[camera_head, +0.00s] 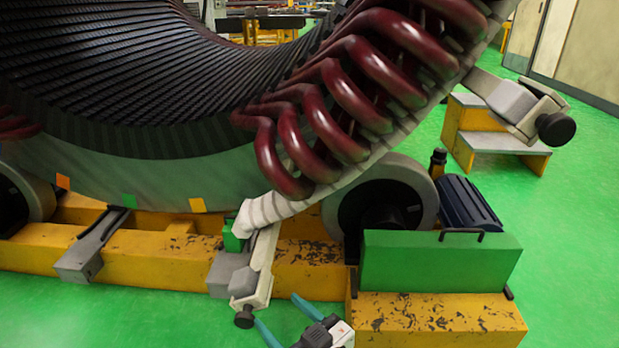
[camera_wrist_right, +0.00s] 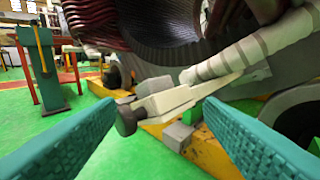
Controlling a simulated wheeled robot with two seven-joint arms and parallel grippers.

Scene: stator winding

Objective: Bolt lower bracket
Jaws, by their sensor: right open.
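The lower bracket (camera_head: 258,272) is a pale grey bar at the bottom of the stator's white ring, with a black knob (camera_head: 244,316) at its lower end. It also shows in the right wrist view (camera_wrist_right: 172,100), its knob (camera_wrist_right: 126,120) pointing left. My right gripper (camera_head: 277,309) has teal fingers and is open and empty. It is just right of the knob in the head view. In the right wrist view the bracket and knob appear between the spread fingers, apart from them as far as I can tell. My left gripper is not in view.
The stator (camera_head: 130,180) with dark red coils (camera_head: 350,90) rests on rollers (camera_head: 385,205) over a yellow frame (camera_head: 150,262). A green box (camera_head: 440,262) stands right of my gripper. A similar upper bracket (camera_head: 515,103) sits at right, near yellow steps (camera_head: 470,130). Green floor is open in front.

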